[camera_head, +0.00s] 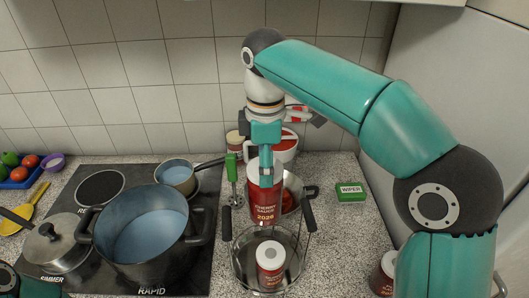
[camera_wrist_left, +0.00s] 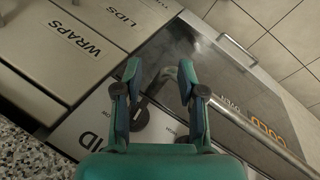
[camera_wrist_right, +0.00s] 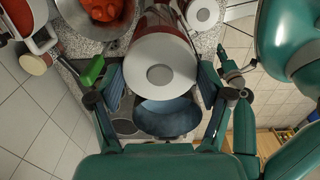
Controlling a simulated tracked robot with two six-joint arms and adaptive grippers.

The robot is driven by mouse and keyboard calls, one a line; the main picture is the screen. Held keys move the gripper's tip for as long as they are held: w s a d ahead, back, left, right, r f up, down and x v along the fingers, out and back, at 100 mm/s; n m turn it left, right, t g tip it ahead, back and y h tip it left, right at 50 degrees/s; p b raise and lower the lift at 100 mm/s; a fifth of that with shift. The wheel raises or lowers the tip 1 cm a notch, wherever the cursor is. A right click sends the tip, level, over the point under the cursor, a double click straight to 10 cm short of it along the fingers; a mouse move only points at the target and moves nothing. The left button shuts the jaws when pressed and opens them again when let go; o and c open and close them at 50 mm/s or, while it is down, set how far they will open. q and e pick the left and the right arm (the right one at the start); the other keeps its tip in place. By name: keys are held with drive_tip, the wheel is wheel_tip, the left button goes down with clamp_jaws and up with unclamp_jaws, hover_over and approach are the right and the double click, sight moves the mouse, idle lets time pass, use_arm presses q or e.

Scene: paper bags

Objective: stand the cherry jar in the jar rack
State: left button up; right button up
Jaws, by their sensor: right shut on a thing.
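The cherry jar (camera_head: 264,203), red with a "CHERRY SAUCE 2026" label, hangs upright in my right gripper (camera_head: 266,160). In the right wrist view its pale lid (camera_wrist_right: 160,62) shows between the two fingers. The jar rack (camera_head: 242,262), a round metal rack with dark upright handles, is below and in front of it. A red jar with a pale lid (camera_head: 270,262) stands inside the rack. The held jar hides part of the rack's far side, and I cannot tell its clearance. My left gripper (camera_wrist_left: 162,85) is open and empty, away from the counter objects.
A dark pot (camera_head: 151,225) stands on the hob left of the rack. Another jar (camera_head: 385,272) stands at the right, partly behind my arm. A green wiper box (camera_head: 350,191) lies right of the rack. A green-handled whisk (camera_head: 232,180) is close to the held jar.

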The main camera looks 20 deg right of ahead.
wheel_tip(320, 180, down, 2)
drive_tip(key=shift+f, duration=0.55)
drive_tip(key=shift+f+b, duration=4.2)
drive_tip(key=shift+f, duration=1.75)
drive_tip(key=o, duration=1.2)
drive_tip(key=shift+f, duration=0.15)
